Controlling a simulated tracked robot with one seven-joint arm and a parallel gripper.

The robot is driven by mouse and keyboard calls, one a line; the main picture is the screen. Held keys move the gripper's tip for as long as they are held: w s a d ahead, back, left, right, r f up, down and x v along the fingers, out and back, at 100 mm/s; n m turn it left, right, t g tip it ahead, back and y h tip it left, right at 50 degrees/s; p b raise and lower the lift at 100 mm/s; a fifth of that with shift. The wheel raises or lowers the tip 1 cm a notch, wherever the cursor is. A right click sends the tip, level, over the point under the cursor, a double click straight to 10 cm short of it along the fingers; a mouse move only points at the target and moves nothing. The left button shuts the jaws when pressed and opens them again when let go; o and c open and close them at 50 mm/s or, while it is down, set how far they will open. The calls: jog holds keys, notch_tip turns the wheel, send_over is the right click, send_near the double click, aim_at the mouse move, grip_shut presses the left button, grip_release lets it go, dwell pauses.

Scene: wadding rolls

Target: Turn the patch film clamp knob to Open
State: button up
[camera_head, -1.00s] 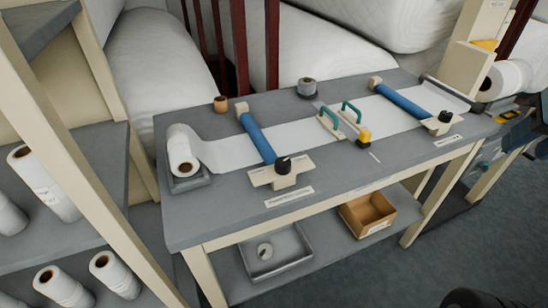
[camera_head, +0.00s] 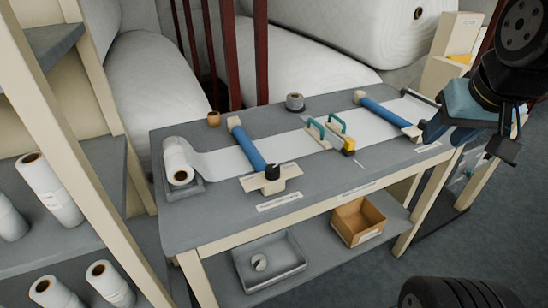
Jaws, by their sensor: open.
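Two blue clamp bars cross a white film strip (camera_head: 228,163) on a grey bench. The left bar (camera_head: 248,146) ends at a black knob (camera_head: 271,172) on a cream plate. The labels are too small to read, so I cannot tell which clamp is for the patch film or where either knob points. My gripper (camera_head: 468,142) is open, with nothing seen between its fingers, at the bench's right end. I cannot tell whether it touches anything.
A film roll (camera_head: 178,163) sits at the bench's left end. A grey tray (camera_head: 270,262) and cardboard box (camera_head: 357,221) are on the lower shelf. Shelving with rolls (camera_head: 48,190) is at left.

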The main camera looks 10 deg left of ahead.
jog(key=shift+o, duration=0.4)
jog(key=shift+o, duration=0.8)
jog(key=shift+a, duration=0.1)
jog(key=shift+o, duration=1.1)
jog(key=w+a+f+m+g+y, duration=0.1)
jog(key=w+a+m+g+y, duration=0.1)
jog(key=w+a+m, duration=0.4)
jog(key=w+a+g, duration=0.1)
jog(key=w+a, duration=0.1)
jog(key=a, duration=0.3)
jog(key=shift+w+g+y, duration=0.4)
jog(key=m+g+y, duration=0.1)
jog(key=m+g, duration=0.3)
jog(key=m, duration=0.2)
send_near(273, 168)
jog(key=s+d+v, duration=0.1)
jog(key=v, duration=0.4)
jog(key=shift+m, duration=0.3)
jog(key=x, duration=0.9)
jog(key=w+a+x, duration=0.1)
jog(key=x, duration=0.4)
jog(key=shift+r, duration=0.1)
jog(key=shift+c, duration=0.4)
jog(key=shift+w, duration=0.1)
jog(key=c, duration=1)
